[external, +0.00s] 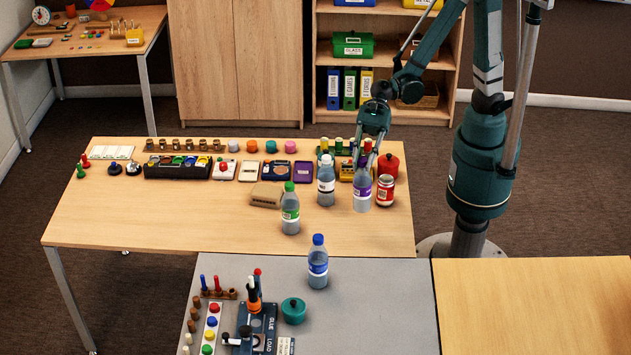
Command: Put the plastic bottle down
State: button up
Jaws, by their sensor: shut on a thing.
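My gripper (366,150) points down over the wooden table (120,215), near its right end. It is shut on the plastic bottle with the purple label (362,200), at the top of the bottle. The bottle is upright, and its base is at or very near the table top; I cannot tell whether it touches. Other plastic bottles stand upright: a white-capped one (326,185) just left, a green-capped one (290,212) farther left and nearer, and a blue-capped one (317,265) on the grey table (385,310).
A red-and-white jar (385,191) and a red pot (388,166) stand close right of the held bottle. A tan block (266,195) lies left of the bottles. Trays and small items line the back edge. The wooden table's front left is clear.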

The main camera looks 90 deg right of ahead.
jog(key=s+a+n+g, duration=0.1)
jog(key=s+a, duration=0.2)
jog(key=a, duration=0.6)
jog(key=s+a+n+g, duration=0.1)
jog(key=s+a, duration=0.3)
jog(key=a, duration=0.6)
jog(key=s+a+n+g+p, duration=0.1)
jog(key=s+a, duration=0.2)
jog(key=a, duration=0.6)
jog(key=shift+s+a, duration=0.15)
jog(key=shift+a, duration=0.15)
jog(key=shift+f+b, duration=0.7)
jog(key=shift+f, duration=2.3)
jog(key=shift+f+b, duration=0.5)
jog(key=shift+f, duration=1.55)
jog(key=o, duration=0.8)
